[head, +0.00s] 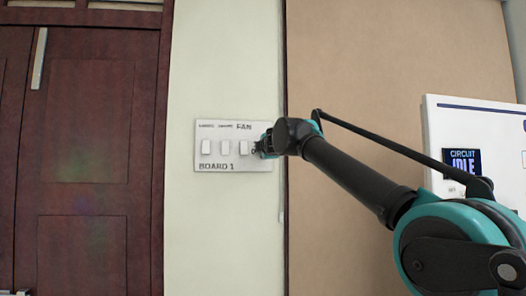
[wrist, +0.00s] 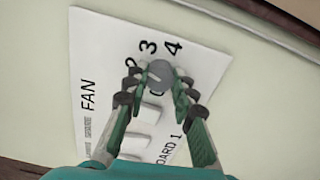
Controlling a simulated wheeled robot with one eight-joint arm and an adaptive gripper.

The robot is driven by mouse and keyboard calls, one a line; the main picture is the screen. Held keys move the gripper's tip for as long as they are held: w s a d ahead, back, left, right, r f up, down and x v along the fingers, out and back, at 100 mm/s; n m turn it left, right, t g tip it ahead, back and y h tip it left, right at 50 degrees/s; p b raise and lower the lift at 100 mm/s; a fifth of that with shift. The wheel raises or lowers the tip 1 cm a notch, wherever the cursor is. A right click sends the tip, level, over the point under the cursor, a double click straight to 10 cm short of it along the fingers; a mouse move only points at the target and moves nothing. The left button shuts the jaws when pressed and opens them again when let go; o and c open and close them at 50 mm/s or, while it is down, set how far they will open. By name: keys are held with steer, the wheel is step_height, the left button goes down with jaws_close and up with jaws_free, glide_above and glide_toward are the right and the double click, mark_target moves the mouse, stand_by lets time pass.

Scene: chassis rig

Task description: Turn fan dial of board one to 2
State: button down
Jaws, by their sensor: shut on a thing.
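Board one (head: 236,163) is a pale plate on the wall, marked "FAN" and "BOARD 1"; it also shows tilted in the wrist view (wrist: 95,50). The fan dial (wrist: 160,72) is a round grey knob with the numerals 2, 3 and 4 around its far side. My gripper (wrist: 158,88) has its two green fingers on either side of the dial, shut on it. I cannot tell for sure which number the dial points to. In the head view my gripper (head: 259,148) is at the board's right edge and hides most of the dial.
Several white switches (head: 225,147) sit left of the dial. A dark red door (head: 85,150) is at the left. A tan panel (head: 380,60) is right of the board. A white panel with a "CIRCUIT IDLE" display (head: 462,162) is at the far right.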

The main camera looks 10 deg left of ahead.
steer(key=shift+n, duration=1.6)
steer(key=c, duration=1.3)
jaws_free()
steer(key=shift+o, duration=0.2)
steer(key=shift+s, duration=0.1)
steer(key=v, duration=1.2)
